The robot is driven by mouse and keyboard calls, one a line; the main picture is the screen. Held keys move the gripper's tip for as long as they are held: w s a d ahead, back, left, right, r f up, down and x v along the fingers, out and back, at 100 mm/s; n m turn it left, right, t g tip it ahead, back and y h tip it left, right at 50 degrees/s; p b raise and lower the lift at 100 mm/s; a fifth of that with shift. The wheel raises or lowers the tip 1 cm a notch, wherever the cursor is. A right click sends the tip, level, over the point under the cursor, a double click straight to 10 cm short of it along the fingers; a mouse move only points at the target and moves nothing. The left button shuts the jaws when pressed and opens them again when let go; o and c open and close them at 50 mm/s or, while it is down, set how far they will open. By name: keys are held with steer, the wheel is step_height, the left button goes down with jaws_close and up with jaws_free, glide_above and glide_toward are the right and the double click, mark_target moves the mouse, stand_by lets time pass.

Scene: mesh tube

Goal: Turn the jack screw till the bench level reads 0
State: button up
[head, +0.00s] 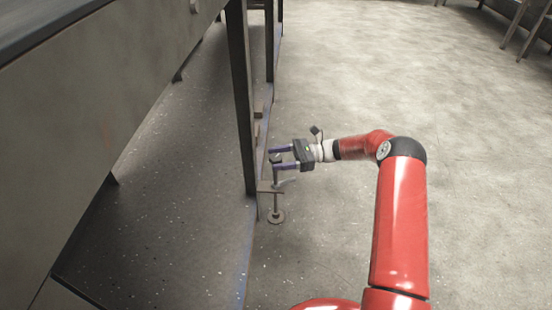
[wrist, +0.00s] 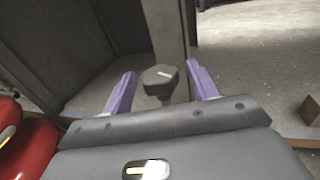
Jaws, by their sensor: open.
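The jack screw (head: 276,199) stands upright beside the bench leg, through a bracket at the leg, with a round foot on the floor. Its dark head, with a pale line across the top, shows in the wrist view (wrist: 160,76). My gripper (head: 272,159) is open, with purple fingers, and reaches in from the right at the height of the screw head. In the wrist view the head lies between the two fingers (wrist: 161,70), with a visible gap on each side. I can make out no reading of the bench level in either view.
The dark bench leg (head: 241,95) rises just left of the screw. The bench (head: 85,125) fills the upper left. Small wooden blocks (head: 257,131) lie beyond the leg, and one brown block shows in the wrist view (wrist: 311,110). The floor to the right is open.

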steer(key=v, duration=0.6)
steer(key=shift+d, duration=0.3)
steer(key=shift+w, duration=0.1)
